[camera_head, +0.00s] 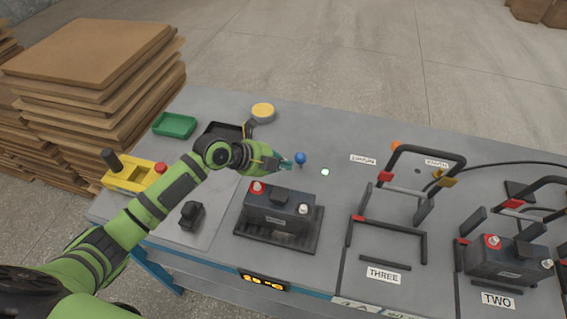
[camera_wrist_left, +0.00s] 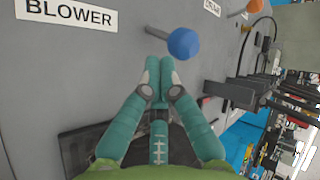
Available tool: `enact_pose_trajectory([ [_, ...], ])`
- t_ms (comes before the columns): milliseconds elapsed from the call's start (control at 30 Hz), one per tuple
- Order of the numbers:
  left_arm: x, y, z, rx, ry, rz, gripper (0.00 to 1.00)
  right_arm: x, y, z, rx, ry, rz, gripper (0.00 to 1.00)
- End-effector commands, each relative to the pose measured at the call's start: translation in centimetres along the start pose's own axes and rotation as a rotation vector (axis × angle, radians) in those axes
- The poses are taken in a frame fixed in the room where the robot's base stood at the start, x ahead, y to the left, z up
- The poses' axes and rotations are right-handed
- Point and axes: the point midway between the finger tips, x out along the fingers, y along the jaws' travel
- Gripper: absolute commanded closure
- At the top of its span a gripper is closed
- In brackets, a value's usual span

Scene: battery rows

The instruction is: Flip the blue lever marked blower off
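The blue lever (camera_head: 300,158) has a round blue knob; in the left wrist view the knob (camera_wrist_left: 183,43) sits on a short grey stem pointing left. A white plate reading BLOWER (camera_wrist_left: 68,12) is left of it in that view. My left gripper (camera_head: 286,164) is just beside the knob in the head view, left of it. In the left wrist view its teal fingertips (camera_wrist_left: 160,66) are together with nothing seen between them, close below the knob. Contact with the knob cannot be told. My right gripper is in neither view.
A black battery (camera_head: 279,209) stands in a tray below my left gripper. An orange knob (camera_head: 396,146) and black frames (camera_head: 425,155) stand further right. A yellow button (camera_head: 263,111) is behind my arm.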

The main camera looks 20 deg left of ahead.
Motion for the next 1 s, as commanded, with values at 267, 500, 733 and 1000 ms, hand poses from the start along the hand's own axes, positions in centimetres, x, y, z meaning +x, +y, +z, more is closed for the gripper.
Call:
enact_pose_trajectory([
  [267, -0.1, -0.4, 0.2, -0.026, 0.021, 0.033, 1.0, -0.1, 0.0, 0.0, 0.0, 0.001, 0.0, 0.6],
  [500, -0.1, -0.6, 0.3, -0.049, 0.039, 0.061, 1.0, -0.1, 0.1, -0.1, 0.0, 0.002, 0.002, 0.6],
  [733, -0.1, -0.9, 0.5, -0.074, 0.06, 0.094, 1.0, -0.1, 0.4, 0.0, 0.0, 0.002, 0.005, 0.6],
  [1000, 0.0, -1.4, 0.9, -0.114, 0.092, 0.144, 1.0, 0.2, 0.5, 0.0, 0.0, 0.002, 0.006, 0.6],
])
